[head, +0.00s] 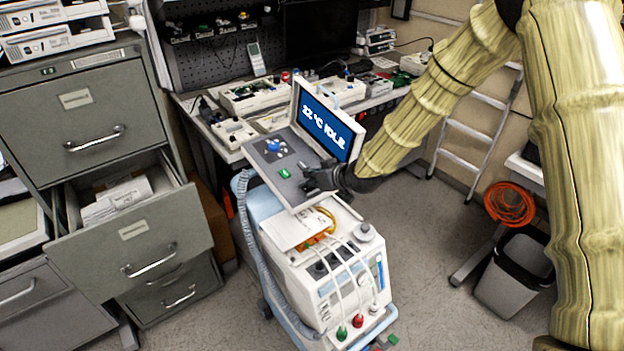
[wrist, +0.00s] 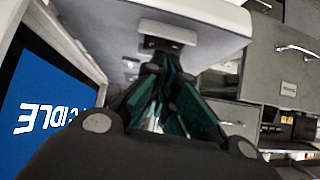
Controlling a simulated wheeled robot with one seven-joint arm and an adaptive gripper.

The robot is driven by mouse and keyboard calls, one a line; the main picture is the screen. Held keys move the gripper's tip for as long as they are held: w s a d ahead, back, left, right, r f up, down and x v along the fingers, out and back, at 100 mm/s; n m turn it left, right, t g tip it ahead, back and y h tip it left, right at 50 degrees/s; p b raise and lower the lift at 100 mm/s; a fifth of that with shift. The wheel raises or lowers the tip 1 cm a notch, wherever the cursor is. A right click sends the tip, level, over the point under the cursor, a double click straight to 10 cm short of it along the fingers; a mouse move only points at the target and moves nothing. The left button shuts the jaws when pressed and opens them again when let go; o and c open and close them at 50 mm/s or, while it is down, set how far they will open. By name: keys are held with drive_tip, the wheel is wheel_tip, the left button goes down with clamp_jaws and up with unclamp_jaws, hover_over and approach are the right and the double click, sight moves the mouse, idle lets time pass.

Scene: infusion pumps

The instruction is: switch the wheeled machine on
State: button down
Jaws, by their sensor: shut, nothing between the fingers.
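The wheeled machine (head: 330,285) stands in the middle of the head view, with a tilted grey control panel (head: 262,152) on top. Its raised screen (head: 326,122) is lit blue and reads "22 °C IDLE"; the screen (wrist: 38,95) also fills the left of the wrist view. The panel carries a blue knob (head: 273,145) and a small green element (head: 285,173). My gripper (head: 310,182) is shut and empty at the panel's right part. In the wrist view its fingertips (wrist: 163,62) are close to a small grey block (wrist: 168,40) on the panel; contact is unclear.
A filing cabinet (head: 75,130) with an open drawer (head: 130,215) stands left. A cluttered workbench (head: 235,155) is behind the machine. A bin (head: 512,275) and a ladder (head: 470,150) are right. Grey floor (head: 430,230) is clear between machine and bin.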

sight(313, 191)
drive_tip(key=r, duration=0.2)
drive_tip(key=s+r+p, duration=0.1)
drive_tip(key=shift+r, duration=0.35)
drive_tip(key=a+b+v, duration=0.1)
drive_tip(key=b+v, duration=0.2)
drive_tip(key=v, duration=0.6)
drive_tip(key=shift+s+d, duration=0.2)
drive_tip(key=shift+s, duration=0.4)
drive_tip(key=s+d+f+m+g+h, duration=0.2)
drive_tip(key=s+f, duration=0.6)
drive_tip(key=f, duration=0.4)
drive_tip(key=s+d+f+m+g+h, duration=0.1)
drive_tip(key=s+d+f+m+g, duration=0.15)
drive_tip(key=s+f, duration=0.8)
drive_tip(key=s+d+f+g+h, duration=0.1)
drive_tip(key=s+d+f, duration=0.2)
drive_tip(key=s+f, duration=0.2)
drive_tip(key=s+d+f+m+g+h, duration=0.1)
drive_tip(key=s+f, duration=0.5)
drive_tip(key=s, duration=0.6)
drive_tip(key=s+d+f+m+g+h, duration=0.1)
drive_tip(key=s+d+f+g, duration=0.1)
drive_tip(key=s+d+f, duration=0.3)
drive_tip(key=s, duration=0.3)
drive_tip(key=shift+s+d+f+h, duration=0.2)
drive_tip(key=shift+s+f+h, duration=0.1)
drive_tip(key=shift+h, duration=0.1)
